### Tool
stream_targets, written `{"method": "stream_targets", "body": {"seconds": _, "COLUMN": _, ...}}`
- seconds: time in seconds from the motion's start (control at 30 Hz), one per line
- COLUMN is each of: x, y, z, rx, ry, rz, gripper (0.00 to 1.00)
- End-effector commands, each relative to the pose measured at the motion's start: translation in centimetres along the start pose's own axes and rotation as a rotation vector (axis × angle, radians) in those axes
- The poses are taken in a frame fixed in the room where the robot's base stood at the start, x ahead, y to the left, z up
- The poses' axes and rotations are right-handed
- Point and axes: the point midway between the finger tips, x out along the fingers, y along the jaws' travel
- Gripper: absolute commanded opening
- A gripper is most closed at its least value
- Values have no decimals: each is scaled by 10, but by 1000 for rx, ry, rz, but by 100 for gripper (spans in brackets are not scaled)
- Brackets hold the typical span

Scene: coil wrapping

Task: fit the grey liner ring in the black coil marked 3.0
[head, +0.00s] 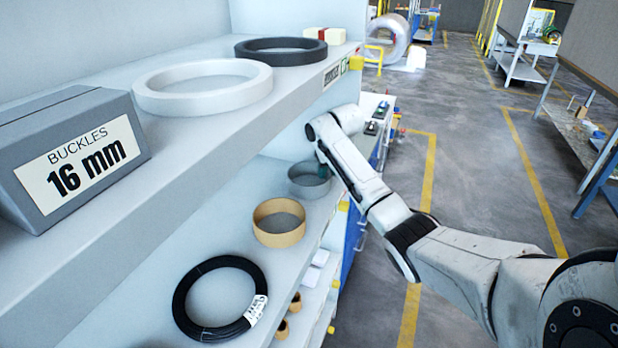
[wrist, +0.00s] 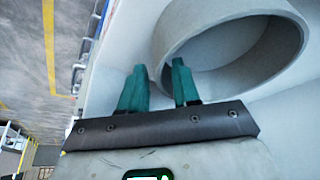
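The grey liner ring (head: 309,186) stands on the lower shelf board, and it fills the upper right of the wrist view (wrist: 272,72). My gripper (wrist: 160,64) is open at the ring's near side; its two teal fingers are apart. The right fingertip overlaps the ring's wall in the picture and the left one is just outside it. I cannot tell whether they touch. In the head view my gripper (head: 322,170) is mostly hidden behind my wrist. The black coil (head: 181,302) lies flat at the front of the same board, with a white tag (head: 256,310) too small to read.
A tan ring (head: 279,236) stands between the coil and the grey ring. The upper board (head: 215,150) overhangs, bearing a "BUCKLES 16 mm" box (head: 120,170), a white ring (head: 204,103) and a black ring (head: 280,58). Small tan rings (head: 283,329) sit lower.

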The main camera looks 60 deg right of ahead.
Motion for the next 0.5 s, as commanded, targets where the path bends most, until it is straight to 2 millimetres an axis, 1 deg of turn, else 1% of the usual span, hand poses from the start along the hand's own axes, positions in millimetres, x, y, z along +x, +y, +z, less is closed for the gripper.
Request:
{"method": "stream_targets", "body": {"seconds": 0.07, "x": 0, "y": 0, "z": 0, "rx": 0, "ry": 0, "rz": 0, "gripper": 30}}
{"method": "stream_targets", "body": {"seconds": 0.37, "x": 0, "y": 0, "z": 0, "rx": -1, "ry": 0, "rz": 0, "gripper": 2}}
{"method": "stream_targets", "body": {"seconds": 0.4, "x": 0, "y": 0, "z": 0, "rx": -1, "ry": 0, "rz": 0, "gripper": 0}}
{"method": "stream_targets", "body": {"seconds": 0.5, "x": 0, "y": 0, "z": 0, "rx": -1, "ry": 0, "rz": 0, "gripper": 0}}
